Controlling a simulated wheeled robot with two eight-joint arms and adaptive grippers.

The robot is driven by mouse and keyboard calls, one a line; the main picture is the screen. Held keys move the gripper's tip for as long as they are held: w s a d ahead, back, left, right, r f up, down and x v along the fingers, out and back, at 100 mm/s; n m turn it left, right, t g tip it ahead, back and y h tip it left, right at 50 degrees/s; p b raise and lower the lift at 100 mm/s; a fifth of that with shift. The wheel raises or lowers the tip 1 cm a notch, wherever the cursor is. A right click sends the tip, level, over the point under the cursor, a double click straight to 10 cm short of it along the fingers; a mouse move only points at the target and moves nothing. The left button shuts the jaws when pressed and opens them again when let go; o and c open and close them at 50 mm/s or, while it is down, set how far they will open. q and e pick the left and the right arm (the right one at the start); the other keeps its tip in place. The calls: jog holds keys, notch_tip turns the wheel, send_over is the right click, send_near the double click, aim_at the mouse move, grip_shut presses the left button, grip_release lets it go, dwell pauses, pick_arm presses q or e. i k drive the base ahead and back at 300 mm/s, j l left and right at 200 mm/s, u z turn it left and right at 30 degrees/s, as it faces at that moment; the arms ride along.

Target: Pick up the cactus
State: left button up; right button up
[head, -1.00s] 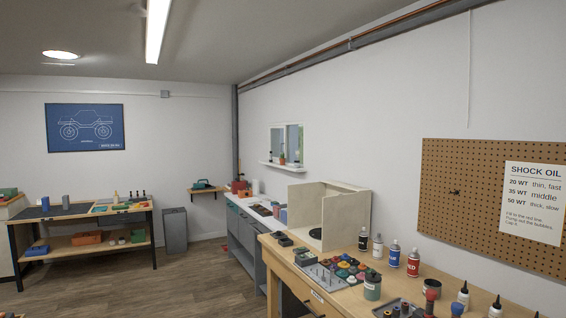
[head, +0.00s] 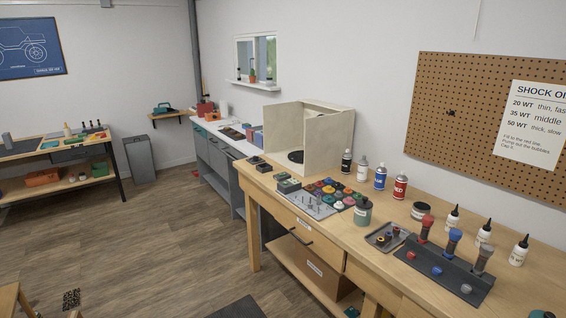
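A small green cactus in an orange pot (head: 252,76) stands on the white window sill (head: 247,85) on the back right wall, past the wooden booth. It is small and far off in the head view. Neither of my grippers shows in the head view.
A long wooden workbench (head: 401,222) with bottles, trays and a plywood booth (head: 284,135) runs along the right wall. A grey cabinet counter (head: 209,160) continues beyond it below the window. The wooden floor (head: 165,230) at the left is open. A grey bin (head: 139,158) stands at the back.

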aim_at(252, 78)
jog(key=i+j+u, duration=0.7)
jog(key=i+u, duration=0.65)
jog(key=i, duration=0.15)
jog(key=i+z, duration=0.15)
jog(key=i, duration=0.65)
jog(key=i+z, duration=0.15)
jog(key=i, duration=0.6)
jog(key=i+j+z, duration=0.15)
jog(key=i, duration=1.3)
jog(key=i+j+z, duration=0.1)
jog(key=i, duration=0.55)
jog(key=i+j, duration=0.15)
jog(key=i, duration=0.55)
jog(key=i+z, duration=0.3)
jog(key=z, duration=0.15)
jog(key=i+j+z, duration=0.1)
jog(key=i+z, duration=0.15)
jog(key=z, duration=0.2)
jog(key=i+j+z, duration=0.2)
jog(key=z, duration=0.25)
jog(key=i+j+z, duration=0.3)
jog(key=z, duration=0.15)
